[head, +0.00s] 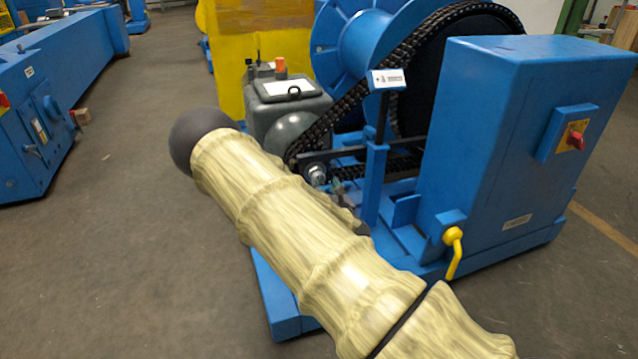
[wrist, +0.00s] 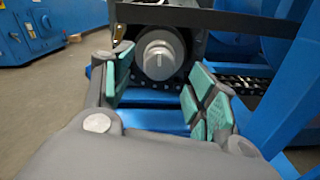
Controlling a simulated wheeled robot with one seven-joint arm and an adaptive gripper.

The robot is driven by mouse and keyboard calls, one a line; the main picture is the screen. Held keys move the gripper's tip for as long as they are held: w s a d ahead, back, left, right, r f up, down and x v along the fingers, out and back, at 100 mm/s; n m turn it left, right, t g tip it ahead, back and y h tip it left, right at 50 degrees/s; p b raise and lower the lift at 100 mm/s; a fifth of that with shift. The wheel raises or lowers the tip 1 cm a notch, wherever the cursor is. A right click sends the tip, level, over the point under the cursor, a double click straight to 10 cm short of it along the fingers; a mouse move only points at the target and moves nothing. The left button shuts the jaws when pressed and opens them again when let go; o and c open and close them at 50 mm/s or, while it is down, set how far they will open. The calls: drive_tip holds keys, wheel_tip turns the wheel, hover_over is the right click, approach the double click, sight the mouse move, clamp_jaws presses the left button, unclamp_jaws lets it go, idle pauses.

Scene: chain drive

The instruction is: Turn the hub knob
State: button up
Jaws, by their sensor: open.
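The hub knob (wrist: 158,58) is a round silver-grey knob with a slot-like mark on its face. In the wrist view it sits at the upper middle, in front of a dark round sprocket. In the head view it is small and silver (head: 316,174), at the lower end of the black chain. My gripper (wrist: 158,85) is open, with teal pads on either side of the view. The knob shows between and beyond the fingertips, and I cannot tell whether they touch it. In the head view my yellowish arm covers most of my gripper.
A blue post (head: 376,185) and a blue cabinet (head: 490,140) with a red switch (head: 575,140) stand to the right. A grey motor (head: 288,105) is behind. Open floor (head: 110,250) lies left.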

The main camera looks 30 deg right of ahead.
sight(320, 179)
drive_tip(key=shift+b+x, duration=0.85)
drive_tip(key=shift+x, duration=1.8)
drive_tip(key=c, duration=1)
